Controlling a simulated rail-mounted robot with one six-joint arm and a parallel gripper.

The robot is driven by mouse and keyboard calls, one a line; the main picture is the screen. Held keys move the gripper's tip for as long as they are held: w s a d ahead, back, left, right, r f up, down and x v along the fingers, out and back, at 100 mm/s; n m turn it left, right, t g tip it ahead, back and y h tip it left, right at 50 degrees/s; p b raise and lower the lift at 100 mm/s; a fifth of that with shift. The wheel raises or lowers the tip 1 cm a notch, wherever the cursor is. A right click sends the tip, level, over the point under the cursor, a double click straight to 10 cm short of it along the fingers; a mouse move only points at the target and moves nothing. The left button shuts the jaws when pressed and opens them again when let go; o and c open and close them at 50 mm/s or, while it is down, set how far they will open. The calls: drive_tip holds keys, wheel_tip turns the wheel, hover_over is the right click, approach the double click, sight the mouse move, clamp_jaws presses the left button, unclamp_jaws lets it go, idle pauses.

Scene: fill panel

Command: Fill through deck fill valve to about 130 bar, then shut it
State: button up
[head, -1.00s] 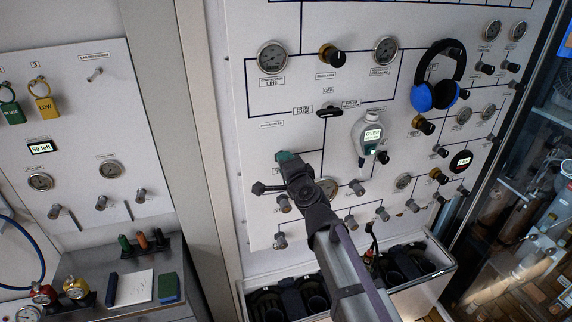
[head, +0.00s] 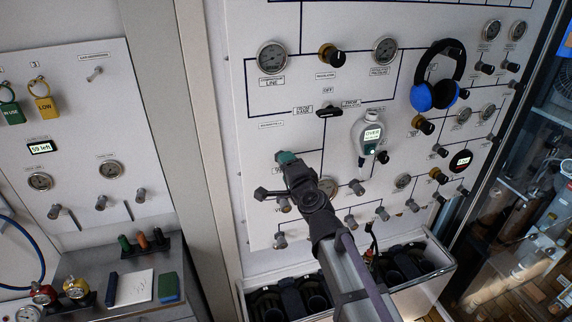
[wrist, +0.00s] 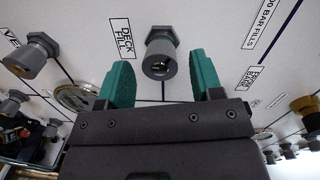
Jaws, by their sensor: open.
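The deck fill valve (wrist: 160,58) is a grey knob with a hex collar, standing out from the white panel beside its "DECK FILL" label (wrist: 121,38) in the wrist view. My gripper (wrist: 162,76) is open, its two teal fingers to the left and right of the valve. Nothing is held, and gaps show between the knob and both fingers. In the head view my gripper (head: 286,157) is at the panel's lower left, and the valve is hidden or cannot be made out. A gauge (wrist: 78,97) lies left of the fingers, partly covered; its reading cannot be made out.
Another grey knob (wrist: 32,54) is left of the fingers. Blue headphones (head: 437,80) and a handheld meter reading "OVER" (head: 370,137) hang on the panel to the right. An open bin (head: 420,276) stands below the panel.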

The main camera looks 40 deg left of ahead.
drive_tip(key=v, duration=0.8)
drive_tip(key=shift+s+d, duration=0.15)
drive_tip(key=shift+d, duration=0.15)
idle(3.7)
